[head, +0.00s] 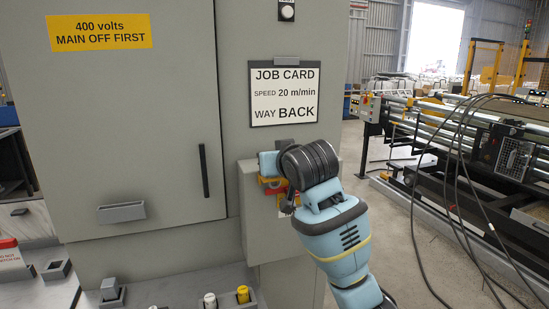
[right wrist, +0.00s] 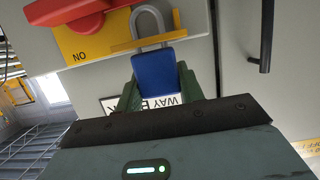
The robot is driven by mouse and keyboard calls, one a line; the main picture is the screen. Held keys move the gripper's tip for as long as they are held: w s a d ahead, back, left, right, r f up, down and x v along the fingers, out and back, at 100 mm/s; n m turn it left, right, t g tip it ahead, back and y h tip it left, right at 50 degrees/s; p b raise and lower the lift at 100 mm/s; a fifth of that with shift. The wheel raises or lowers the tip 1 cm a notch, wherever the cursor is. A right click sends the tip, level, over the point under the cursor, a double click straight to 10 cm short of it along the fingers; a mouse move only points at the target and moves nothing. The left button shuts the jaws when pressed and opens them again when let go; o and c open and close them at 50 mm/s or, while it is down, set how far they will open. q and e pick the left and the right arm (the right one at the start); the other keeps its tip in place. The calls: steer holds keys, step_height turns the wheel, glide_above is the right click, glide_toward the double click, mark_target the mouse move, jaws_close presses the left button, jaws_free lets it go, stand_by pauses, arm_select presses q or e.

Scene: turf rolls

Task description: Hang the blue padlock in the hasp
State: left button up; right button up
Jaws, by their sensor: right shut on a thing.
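In the right wrist view the blue padlock (right wrist: 155,74) is between the two fingers of my right gripper (right wrist: 158,88), which is shut on its body. Its grey shackle (right wrist: 149,18) points away from the gripper. The shackle overlaps the yellow hasp bar (right wrist: 122,47), with its loop showing beyond the bar; I cannot tell for sure whether it passes through. A red switch handle (right wrist: 70,12) on a yellow plate (right wrist: 85,48) is beside it. In the head view my right wrist hides the padlock; the red handle (head: 275,186) partly shows. My left gripper is not in view.
A grey box (head: 251,225) carries the switch on the cabinet (head: 130,175) side. A job card (head: 284,93) hangs above. Below, a ledge holds a yellow cylinder (head: 243,294) and a white one (head: 210,301). Black cables (head: 460,190) hang at the right.

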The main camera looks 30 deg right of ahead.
steer(key=shift+f, duration=0.2)
steer(key=o, duration=1.1)
steer(key=v, duration=0.7)
steer(key=shift+s, duration=0.4)
steer(key=shift+a, duration=0.1)
